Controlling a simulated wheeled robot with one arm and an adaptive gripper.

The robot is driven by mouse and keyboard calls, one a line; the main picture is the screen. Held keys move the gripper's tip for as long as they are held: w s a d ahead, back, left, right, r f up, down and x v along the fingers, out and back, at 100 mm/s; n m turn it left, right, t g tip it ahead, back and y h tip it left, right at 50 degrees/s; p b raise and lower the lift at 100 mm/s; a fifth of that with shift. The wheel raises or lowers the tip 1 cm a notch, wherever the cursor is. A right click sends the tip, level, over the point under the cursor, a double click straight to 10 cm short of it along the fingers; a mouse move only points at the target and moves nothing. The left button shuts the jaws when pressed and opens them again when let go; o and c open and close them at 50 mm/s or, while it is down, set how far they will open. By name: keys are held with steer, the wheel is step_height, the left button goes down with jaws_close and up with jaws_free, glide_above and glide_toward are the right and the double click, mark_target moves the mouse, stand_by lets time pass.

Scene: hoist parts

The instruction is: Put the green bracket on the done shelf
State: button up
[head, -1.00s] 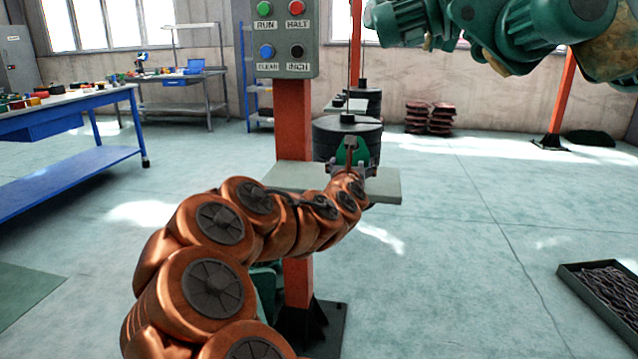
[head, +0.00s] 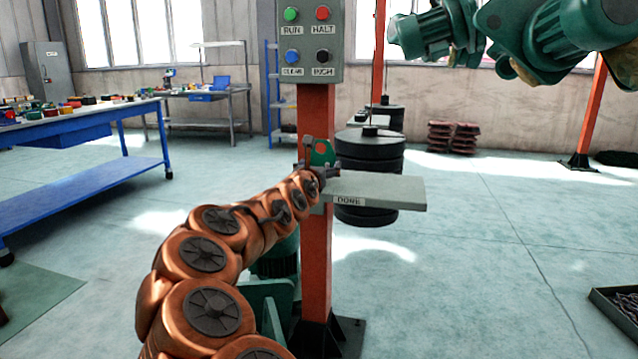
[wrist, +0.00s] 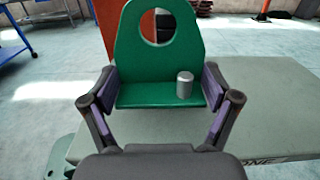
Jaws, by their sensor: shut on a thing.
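The green bracket (wrist: 128,50) is a rounded plate with a round hole and a flat foot. A small grey metal cylinder (wrist: 184,84) shows on its foot. My gripper (wrist: 160,88) is shut on the bracket, one finger on each side of the foot. The bracket also shows upright in the head view (head: 323,152), by the orange post. The done shelf (head: 385,189) is a grey plate with a DONE label on its front edge. In the head view the bracket is at the shelf's left end. I cannot tell whether its foot touches the shelf.
A control box (head: 308,42) with several buttons is on the orange post (head: 316,110). Dark stacked weights (head: 368,150) hang behind the shelf. Green motor housings (head: 540,35) hang at upper right. The shelf's right part is bare.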

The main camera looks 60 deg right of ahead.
steer(key=shift+f+b, duration=0.9)
steer(key=shift+f, duration=0.8)
steer(key=shift+f, duration=0.15)
steer(key=o, duration=1.5)
steer(key=shift+s+a, duration=0.1)
steer(key=shift+a, duration=0.25)
steer(key=shift+p+v, duration=0.9)
steer(key=shift+v, duration=4.75)
